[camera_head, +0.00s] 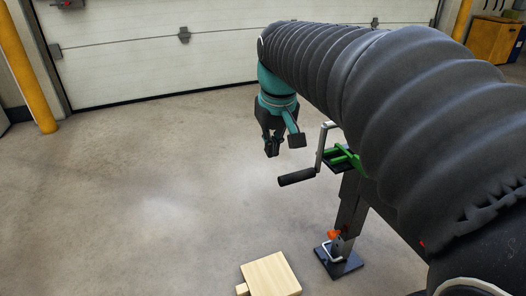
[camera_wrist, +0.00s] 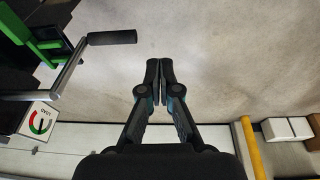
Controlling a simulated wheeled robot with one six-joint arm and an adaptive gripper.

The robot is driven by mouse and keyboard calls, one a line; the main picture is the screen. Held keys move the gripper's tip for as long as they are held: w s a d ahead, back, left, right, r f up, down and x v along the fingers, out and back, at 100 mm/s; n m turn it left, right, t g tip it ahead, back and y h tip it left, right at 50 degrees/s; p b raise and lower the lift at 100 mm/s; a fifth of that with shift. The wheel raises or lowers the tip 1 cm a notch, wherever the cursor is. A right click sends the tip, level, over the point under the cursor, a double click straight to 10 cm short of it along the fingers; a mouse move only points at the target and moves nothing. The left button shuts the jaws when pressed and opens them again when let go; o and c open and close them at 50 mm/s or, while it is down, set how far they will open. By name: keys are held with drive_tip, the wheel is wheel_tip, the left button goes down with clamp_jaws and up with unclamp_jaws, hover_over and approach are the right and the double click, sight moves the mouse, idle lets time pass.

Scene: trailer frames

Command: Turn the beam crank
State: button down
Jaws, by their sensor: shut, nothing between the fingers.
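The crank has a silver arm and a black handle grip (camera_head: 297,177) that points left in the head view. It is mounted by a green bracket (camera_head: 343,160) on top of a grey support leg (camera_head: 350,212). In the wrist view the black grip (camera_wrist: 112,37) lies at the upper left, with the silver arm running down and left from it. My gripper (camera_head: 272,153) is shut and empty. It is beyond and a little left of the crank, apart from it. In the wrist view my fingertips (camera_wrist: 159,65) point at bare floor. My own arm hides part of the trailer.
A wooden block (camera_head: 268,275) lies on the floor beside the leg's foot plate (camera_head: 338,262). A white sectional door (camera_head: 200,45) and a yellow post (camera_head: 24,70) stand behind. White boxes (camera_wrist: 287,128) show in the wrist view. The floor left of the crank is clear.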

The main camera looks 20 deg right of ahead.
drive_tip(key=w+d+f+g+b, duration=0.2)
drive_tip(key=w+d+f, duration=0.1)
drive_tip(key=w+d, duration=0.4)
drive_tip(key=w+d+f+g+b, duration=0.1)
drive_tip(key=w+d+f+b, duration=0.2)
drive_tip(key=w, duration=0.6)
drive_tip(key=s+d+f+b, duration=0.1)
drive_tip(key=s+f, duration=0.3)
drive_tip(key=f, duration=0.6)
drive_tip(key=shift+f+b, duration=0.3)
drive_tip(key=shift+b, duration=0.1)
drive_tip(key=shift+d, duration=0.1)
drive_tip(key=shift+s+f+g+p, duration=0.15)
drive_tip(key=shift+s+g+p, duration=0.15)
drive_tip(key=shift+s+p, duration=0.4)
